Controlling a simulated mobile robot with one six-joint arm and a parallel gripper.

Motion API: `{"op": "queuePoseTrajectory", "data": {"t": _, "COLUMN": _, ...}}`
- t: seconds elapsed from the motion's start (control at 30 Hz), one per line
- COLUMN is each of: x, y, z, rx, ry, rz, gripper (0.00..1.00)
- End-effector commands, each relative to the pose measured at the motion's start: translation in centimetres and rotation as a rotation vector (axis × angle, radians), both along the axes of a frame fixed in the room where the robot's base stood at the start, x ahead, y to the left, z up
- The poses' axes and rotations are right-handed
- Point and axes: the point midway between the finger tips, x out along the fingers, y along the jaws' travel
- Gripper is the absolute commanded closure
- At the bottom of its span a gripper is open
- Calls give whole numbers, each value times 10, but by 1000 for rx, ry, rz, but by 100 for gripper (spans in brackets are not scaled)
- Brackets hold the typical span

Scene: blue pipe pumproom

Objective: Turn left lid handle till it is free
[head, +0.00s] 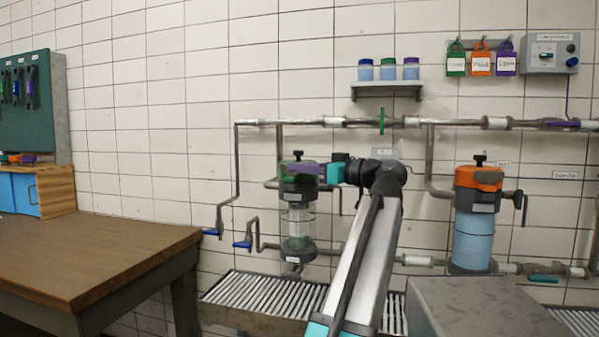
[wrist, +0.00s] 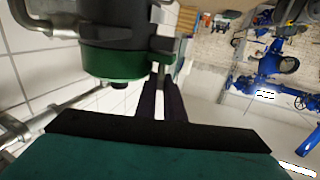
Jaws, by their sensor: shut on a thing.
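The left housing has a green lid (head: 283,171) on a clear glass body (head: 298,220). A dark knob (head: 298,154) stands on top of the lid. My gripper (head: 303,169) reaches in from the right, with its purple fingers level at the lid's front. In the wrist view, the green lid (wrist: 112,64) fills the upper left, and my gripper (wrist: 167,76) is closed on the lid handle beside it. The fingers and the lid hide most of the handle, so its exact angle is unclear.
A second housing with an orange lid (head: 478,177) stands to the right. Pipes (head: 340,122) with a green valve handle (head: 381,120) run above. Blue-handled taps (head: 243,244) hang at the left. A grated trough (head: 262,295) lies below, and a wooden table (head: 100,250) is at left.

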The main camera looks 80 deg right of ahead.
Motion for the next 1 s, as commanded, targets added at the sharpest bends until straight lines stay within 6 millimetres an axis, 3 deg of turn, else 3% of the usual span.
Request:
{"op": "queuePoseTrajectory", "data": {"t": 0.4, "x": -2, "y": -6, "z": -2, "rx": 3, "ry": 4, "rz": 152, "gripper": 100}}
{"op": "queuePoseTrajectory", "data": {"t": 0.93, "x": -1, "y": -5, "z": -2, "rx": 3, "ry": 4, "rz": 175, "gripper": 100}}
{"op": "queuePoseTrajectory", "data": {"t": 1.0, "x": -1, "y": -5, "z": -2, "rx": 4, "ry": 4, "rz": 175, "gripper": 84}}
